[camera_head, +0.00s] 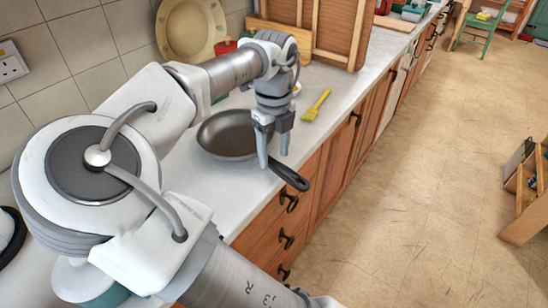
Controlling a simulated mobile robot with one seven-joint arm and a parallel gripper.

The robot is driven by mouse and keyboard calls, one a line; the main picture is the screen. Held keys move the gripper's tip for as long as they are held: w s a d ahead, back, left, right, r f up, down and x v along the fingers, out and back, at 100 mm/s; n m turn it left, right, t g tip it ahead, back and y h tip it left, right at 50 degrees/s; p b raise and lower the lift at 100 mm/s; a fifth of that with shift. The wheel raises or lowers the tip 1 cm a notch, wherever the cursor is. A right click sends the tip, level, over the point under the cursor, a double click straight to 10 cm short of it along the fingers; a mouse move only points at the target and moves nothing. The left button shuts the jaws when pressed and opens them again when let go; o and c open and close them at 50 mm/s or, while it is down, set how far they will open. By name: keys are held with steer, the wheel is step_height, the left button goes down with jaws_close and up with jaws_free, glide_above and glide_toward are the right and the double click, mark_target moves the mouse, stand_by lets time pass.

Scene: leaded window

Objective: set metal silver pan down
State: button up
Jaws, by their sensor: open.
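The metal silver pan (222,140) rests on the pale countertop (196,196), its dark bowl facing up. Its black handle (289,175) points toward the lower right and sticks out past the counter's front edge. My gripper (273,160) points down beside the pan's right rim, above where the handle begins. Its two fingers are apart, with nothing seen held between them. The fingers hide part of the pan's rim and the handle's root. I cannot tell whether a finger touches the pan.
A yellow brush (316,105) lies on the counter right of my gripper. A round plate (190,30) and a wooden rack (335,30) stand against the wall behind. Wooden drawers (290,215) run below the counter. The floor (430,190) at right is mostly clear.

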step_height(320, 180, up, 9)
steer(key=p, duration=0.1)
steer(key=shift+r, duration=0.15)
stand_by(0.3)
